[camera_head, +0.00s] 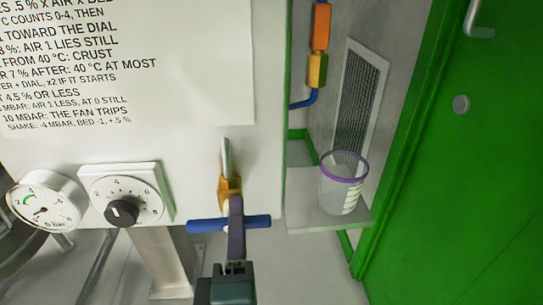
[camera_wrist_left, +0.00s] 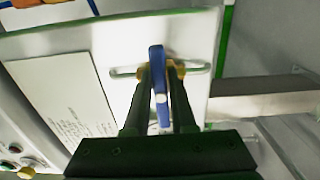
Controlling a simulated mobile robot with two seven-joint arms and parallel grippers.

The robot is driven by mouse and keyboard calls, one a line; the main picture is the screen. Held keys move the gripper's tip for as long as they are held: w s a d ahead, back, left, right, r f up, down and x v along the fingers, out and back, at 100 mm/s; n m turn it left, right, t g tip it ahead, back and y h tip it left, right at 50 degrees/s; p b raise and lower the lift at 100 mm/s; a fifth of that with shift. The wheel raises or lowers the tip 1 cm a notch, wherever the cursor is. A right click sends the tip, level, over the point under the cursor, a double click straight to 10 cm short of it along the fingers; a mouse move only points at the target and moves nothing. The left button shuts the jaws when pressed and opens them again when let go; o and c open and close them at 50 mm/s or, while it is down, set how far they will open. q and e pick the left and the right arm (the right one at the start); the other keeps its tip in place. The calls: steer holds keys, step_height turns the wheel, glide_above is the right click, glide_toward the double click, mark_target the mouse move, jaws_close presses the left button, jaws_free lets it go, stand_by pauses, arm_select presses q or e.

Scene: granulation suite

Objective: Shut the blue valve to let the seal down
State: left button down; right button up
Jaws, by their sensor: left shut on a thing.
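The blue valve has a blue bar handle (camera_head: 257,221) and a brass body (camera_head: 229,188) on a short metal pipe (camera_head: 226,155), at the front of the white panel in the head view. The handle lies level in that view, crosswise to the upright pipe. My left gripper (camera_head: 236,212) is shut on the handle near its middle and hides part of it. In the left wrist view the blue handle (camera_wrist_left: 157,58) stands between the two fingers of my left gripper (camera_wrist_left: 160,85), crosswise to the pipe (camera_wrist_left: 125,73). My right gripper is not in view.
Left of the valve are a black dial knob (camera_head: 122,213) and a round pressure gauge (camera_head: 45,200). A clear cup with a purple rim (camera_head: 342,184) stands on a small shelf (camera_head: 307,213) to the right. A green door (camera_head: 460,190) fills the far right.

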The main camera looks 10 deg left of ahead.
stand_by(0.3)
arm_select(q)
steer(key=c, duration=0.8)
jaws_free()
steer(key=shift+o, duration=0.2)
steer(key=shift+s, duration=0.1)
steer(key=p+v, duration=0.1)
steer(key=v, duration=0.8)
steer(key=shift+s, duration=0.4)
steer(key=shift+d, duration=0.1)
steer(key=shift+s+r, duration=0.1)
